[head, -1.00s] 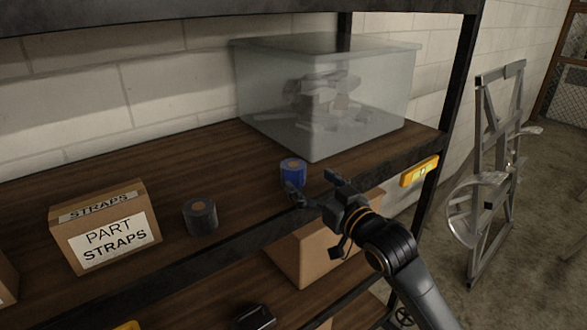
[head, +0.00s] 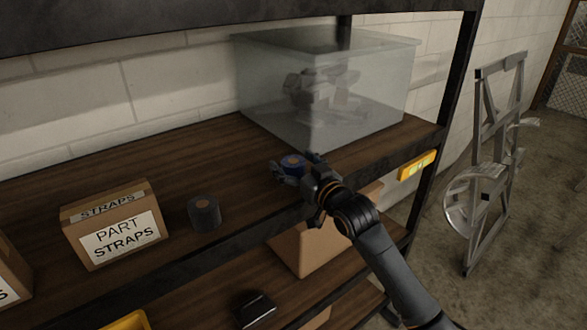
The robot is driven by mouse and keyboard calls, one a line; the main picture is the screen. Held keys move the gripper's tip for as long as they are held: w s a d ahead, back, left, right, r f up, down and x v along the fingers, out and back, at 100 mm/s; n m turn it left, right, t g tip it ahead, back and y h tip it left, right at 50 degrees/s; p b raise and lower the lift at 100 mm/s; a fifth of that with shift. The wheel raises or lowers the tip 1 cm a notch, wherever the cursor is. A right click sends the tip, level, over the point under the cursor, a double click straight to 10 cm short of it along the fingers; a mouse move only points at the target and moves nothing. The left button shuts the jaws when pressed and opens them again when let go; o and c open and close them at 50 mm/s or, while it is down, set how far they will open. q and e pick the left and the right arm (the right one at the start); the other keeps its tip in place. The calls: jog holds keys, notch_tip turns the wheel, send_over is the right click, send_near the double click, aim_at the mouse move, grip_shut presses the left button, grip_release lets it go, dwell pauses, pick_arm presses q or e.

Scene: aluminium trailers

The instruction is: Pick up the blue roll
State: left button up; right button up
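The blue roll (head: 292,163) is on the wooden shelf, in front of the clear plastic bin. Only its top and a little of its side show, because my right gripper covers the rest. My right gripper (head: 291,170) reaches in from the lower right, with its fingers on either side of the roll. Whether the fingers press on the roll or stand slightly apart from it cannot be told. The roll looks upright and shows no clear lift off the shelf. My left gripper is not in view.
A dark grey roll (head: 204,213) and a cardboard straps box (head: 115,222) stand to the left. The clear bin (head: 268,100) is close behind. The shelf's black front edge (head: 240,235) and a post (head: 462,80) at right bound the space.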

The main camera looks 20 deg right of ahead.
jog(key=c, duration=1.2)
jog(key=shift+c, duration=0.2)
